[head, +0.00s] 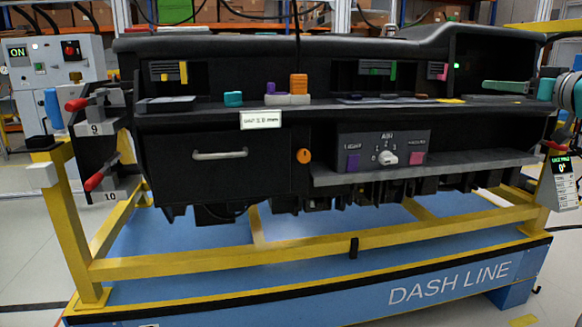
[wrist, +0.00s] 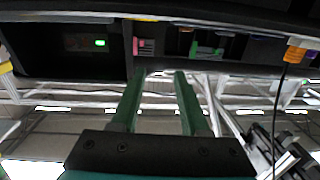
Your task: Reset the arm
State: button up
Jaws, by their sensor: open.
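My gripper (wrist: 158,82) shows in the wrist view as two green fingers on a dark palm. They are parted, with nothing between them. In the head view my gripper (head: 500,86) is at the far right, its green fingers pointing left in front of the dashboard module's right bay. The teal and grey parts of my arm run off the right edge there. The black dashboard module (head: 215,130) fills the middle of the head view. I cannot tell how close the fingers are to its surface.
The dashboard rests on a yellow frame (head: 230,262) over a blue base. Its shelf carries a teal block (head: 233,99) and an orange block (head: 299,84). Red-handled levers (head: 76,104) stick out at left. A control cabinet (head: 55,75) stands behind. Grey floor shows on both sides.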

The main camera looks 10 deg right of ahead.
jog(key=w+a+f+n+g+y, duration=0.1)
jog(key=a+f+g+y, duration=0.1)
jog(key=a, duration=0.9)
jog(key=w+a+f+n+g+y, duration=0.1)
jog(key=a+f+n+g+y, duration=0.1)
jog(key=a, duration=0.8)
jog(key=s+a+f+g, duration=0.35)
jog(key=a+f, duration=0.25)
jog(key=a, duration=0.3)
jog(key=s+a+f+g, duration=0.3)
jog(key=s+a+f, duration=0.1)
jog(key=a+f, duration=0.4)
jog(key=s+a+f+m+g+h, duration=0.1)
jog(key=s+a+f+g+h, duration=0.35)
jog(key=s+f, duration=1)
jog(key=s+d+f+m+g+h, duration=0.2)
jog(key=s+d+f+m+g, duration=0.1)
jog(key=s+f, duration=1)
jog(key=s+d+g, duration=0.1)
jog(key=s, duration=0.2)
jog(key=shift+s+d+f, duration=0.15)
jog(key=shift+d+f, duration=0.05)
jog(key=shift+f, duration=0.05)
